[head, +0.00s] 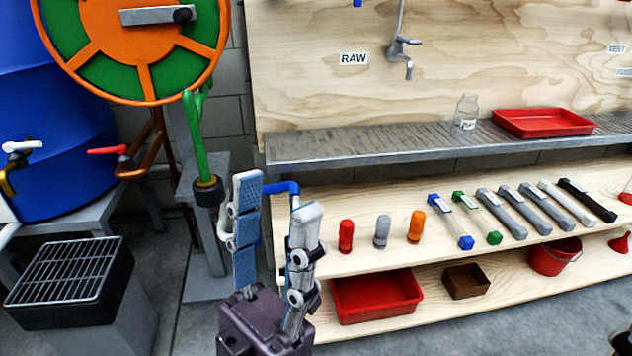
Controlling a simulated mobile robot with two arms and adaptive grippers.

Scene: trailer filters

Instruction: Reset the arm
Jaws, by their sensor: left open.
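My left gripper (277,196) is raised in the lower middle of the head view, its two fingers pointing up and spread apart. It is open. A blue bent pipe (283,187) shows between and behind the fingertips; it does not look gripped. The gripper is in front of the left end of the wooden shelf unit (470,216) and hides part of it. My right gripper is not in view.
A grey metal ledge (350,150) carries a glass jar (466,112) and a red tray (543,122). Several filter tubes and three small cylinders stand or lie on the shelf below. An orange-green wheel (140,45), blue barrel (60,110) and grate-topped box (70,282) are at left.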

